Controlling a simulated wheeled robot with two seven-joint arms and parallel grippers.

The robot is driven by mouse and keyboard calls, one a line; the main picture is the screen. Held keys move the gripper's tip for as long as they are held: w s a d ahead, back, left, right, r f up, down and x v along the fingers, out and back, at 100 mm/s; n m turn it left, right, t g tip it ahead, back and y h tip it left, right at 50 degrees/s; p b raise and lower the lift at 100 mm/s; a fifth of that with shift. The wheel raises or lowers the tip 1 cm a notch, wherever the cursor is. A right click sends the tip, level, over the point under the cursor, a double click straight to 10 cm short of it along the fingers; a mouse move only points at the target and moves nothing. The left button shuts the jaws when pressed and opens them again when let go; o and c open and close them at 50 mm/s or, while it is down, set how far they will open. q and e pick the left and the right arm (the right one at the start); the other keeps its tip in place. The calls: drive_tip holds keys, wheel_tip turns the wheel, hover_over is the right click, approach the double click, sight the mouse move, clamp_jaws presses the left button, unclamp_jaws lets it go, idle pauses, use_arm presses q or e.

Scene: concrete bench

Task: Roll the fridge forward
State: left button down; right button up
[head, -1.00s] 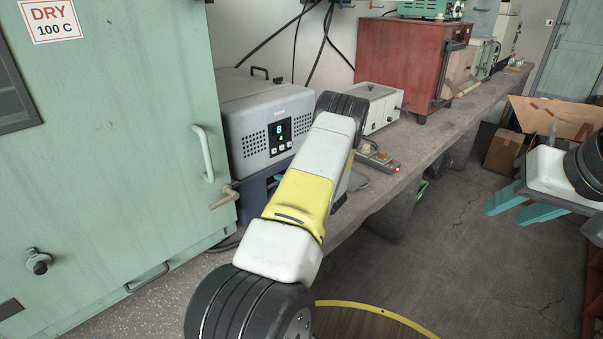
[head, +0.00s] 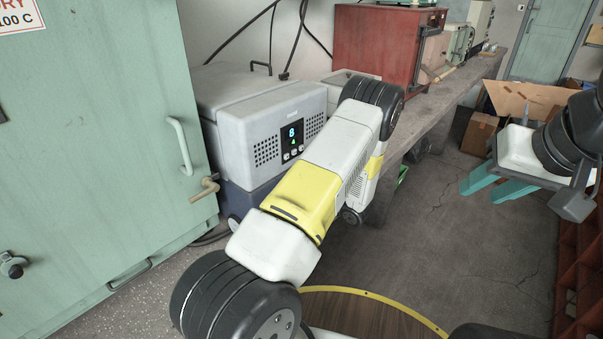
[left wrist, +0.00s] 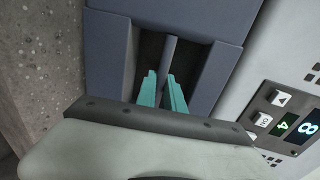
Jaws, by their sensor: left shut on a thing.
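The fridge (head: 262,115) is a grey box with a lit display, a top handle and a dark blue lower body (head: 238,200). It stands upright on the bench beside the green cabinet, and a small wheel shows at its lower corner. In the left wrist view, my left gripper (left wrist: 164,88) has its teal fingers closed around a grey bar (left wrist: 169,62) in a recess of the blue body (left wrist: 213,18). In the head view my left arm hides that grip. My right gripper (head: 482,191) is open and empty, over the floor at the right.
A white box (head: 345,77) and a red oven (head: 372,45) stand farther along the bench (head: 440,110). Cardboard boxes (head: 478,133) lie on the floor.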

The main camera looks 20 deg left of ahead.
use_arm(q)
drive_tip(key=shift+s+d+f, duration=0.1)
drive_tip(key=shift+d+f, duration=0.2)
drive_tip(key=shift+d, duration=0.3)
drive_tip(key=c, duration=1.5)
unclamp_jaws()
drive_tip(key=shift+o, duration=0.2)
drive_tip(key=shift+r, duration=0.1)
drive_tip(key=shift+a, duration=0.1)
drive_tip(key=v, duration=0.7)
drive_tip(key=shift+d, duration=0.35)
drive_tip(key=shift+s+r, duration=0.1)
drive_tip(key=shift+r, duration=0.1)
